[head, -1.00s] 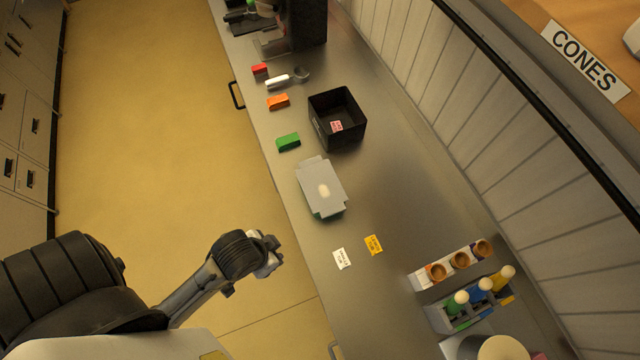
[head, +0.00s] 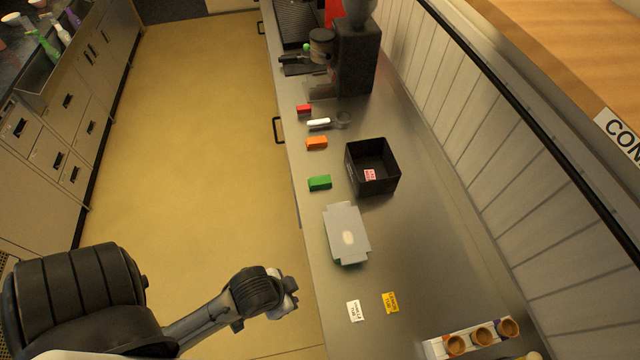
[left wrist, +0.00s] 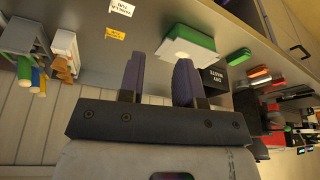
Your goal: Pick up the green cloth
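The green cloth (head: 320,183) is a small folded block lying on the steel counter near its left edge, left of a black bin. It also shows in the left wrist view as a green block (left wrist: 238,55), beyond the fingers to the upper right. My left gripper (head: 290,292) is off the counter's left edge in the head view, well short of the cloth and apart from it. In the left wrist view its two dark fingers (left wrist: 160,80) stand apart with nothing between them. My right gripper is not in view.
Orange (head: 317,143) and red (head: 304,109) cloths lie farther along, with a scoop (head: 320,124) between them. The black bin (head: 387,183) stands right of the green cloth. A grey-lidded green tub (head: 346,225) sits nearer. A cone holder (head: 455,345) is at front right.

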